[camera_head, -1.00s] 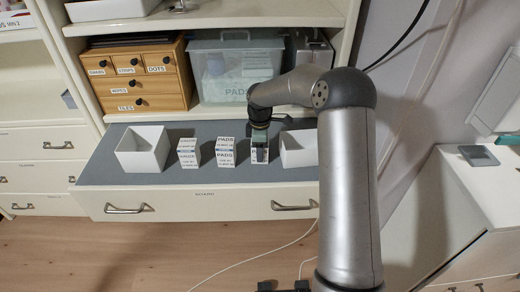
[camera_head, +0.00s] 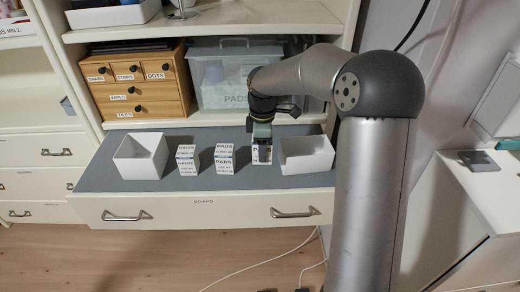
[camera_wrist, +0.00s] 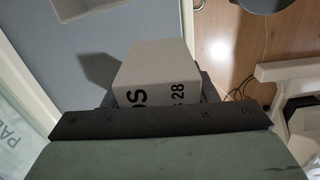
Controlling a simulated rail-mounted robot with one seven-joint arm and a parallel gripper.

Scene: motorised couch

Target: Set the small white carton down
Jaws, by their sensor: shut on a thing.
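The small white carton (camera_head: 257,157) is in my gripper (camera_head: 263,152), over the grey board between the carton stacks and the right bin. In the wrist view the carton (camera_wrist: 157,72), with black print, sticks out beyond the dark jaws (camera_wrist: 150,122), which are shut on it. A shadow falls on the grey surface beside it. The jaws hide part of the carton, and I cannot tell whether its underside touches the board (camera_head: 203,184).
Two stacks of white cartons, the left (camera_head: 187,160) and the right (camera_head: 225,158), stand left of my gripper. An open white bin (camera_head: 140,160) is at far left, another (camera_head: 308,156) close at right. Wooden drawers (camera_head: 137,90) and a clear PADS tub (camera_head: 222,85) stand behind.

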